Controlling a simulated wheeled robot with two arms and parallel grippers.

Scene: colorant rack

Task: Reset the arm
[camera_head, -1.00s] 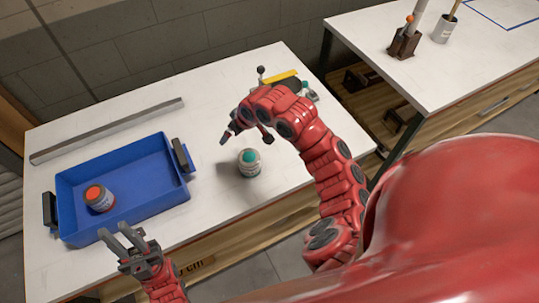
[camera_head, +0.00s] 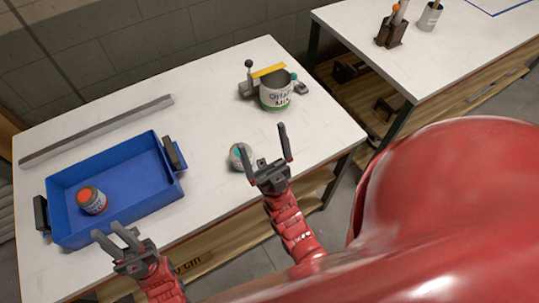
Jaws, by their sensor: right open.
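My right gripper (camera_head: 261,138) is open and empty, its two fingers spread wide, near the front edge of the table. A small can with a teal top (camera_head: 236,159) stands on the table just behind its left finger, partly hidden; I cannot tell whether they touch. My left gripper (camera_head: 106,229) is at the lower left, in front of the blue tray. Its two fingers are apart with nothing between them.
The blue tray (camera_head: 128,208) holds a can with a red top (camera_head: 91,200). A larger can marked MIX (camera_head: 276,92) stands at the back right by a yellow-topped device (camera_head: 268,70). A grey bar (camera_head: 98,130) lies along the back. The table's middle is clear.

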